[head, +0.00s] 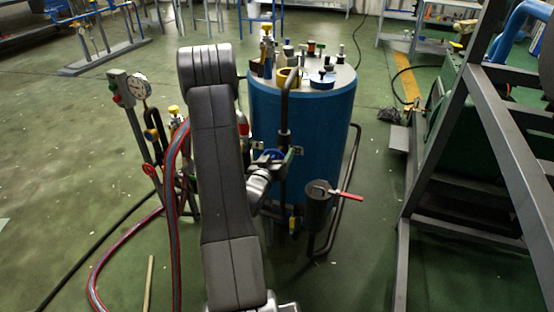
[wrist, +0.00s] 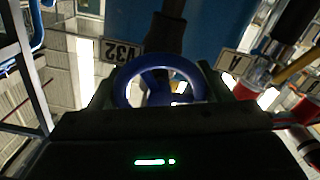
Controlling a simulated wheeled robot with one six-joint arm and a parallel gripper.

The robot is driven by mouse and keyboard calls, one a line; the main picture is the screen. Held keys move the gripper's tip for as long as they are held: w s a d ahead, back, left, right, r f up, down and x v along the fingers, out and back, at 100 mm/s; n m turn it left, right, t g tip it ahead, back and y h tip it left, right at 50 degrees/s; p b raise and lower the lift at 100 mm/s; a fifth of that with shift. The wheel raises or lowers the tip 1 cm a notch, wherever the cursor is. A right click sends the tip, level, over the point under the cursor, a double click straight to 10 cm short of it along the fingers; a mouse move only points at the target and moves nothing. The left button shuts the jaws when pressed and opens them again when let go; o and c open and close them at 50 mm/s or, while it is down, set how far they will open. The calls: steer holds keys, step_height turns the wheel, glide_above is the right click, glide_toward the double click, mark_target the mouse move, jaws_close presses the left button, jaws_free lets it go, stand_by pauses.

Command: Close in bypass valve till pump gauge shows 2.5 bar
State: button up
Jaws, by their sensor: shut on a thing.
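A blue handwheel (wrist: 160,88) sits between the dark fingers of my gripper (wrist: 158,84) in the wrist view. My gripper is shut on it. A tag (wrist: 122,50), upside down and seeming to read V32, is just beyond the wheel. In the head view the blue handwheel (head: 273,155) is in front of the blue tank (head: 305,125), partly covered by my gripper (head: 272,160). A round white-faced gauge (head: 138,87) stands on a post at left. Its needle is too small to read. I cannot tell whether it is the pump gauge.
A red lever valve (head: 345,195) is right of the wheel on dark pipework. A grey metal frame (head: 435,140) stands at right. The tank top holds several fittings and bottles. Green floor is open at left.

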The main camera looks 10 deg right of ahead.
steer(key=m+b, duration=0.2)
steer(key=b, duration=0.1)
steer(key=shift+f, duration=0.3)
steer(key=shift+r+m+b, duration=0.25)
steer(key=shift+m+b, duration=0.6)
steer(key=shift+m, duration=0.05)
steer(key=o, duration=1)
steer(key=v, duration=1.4)
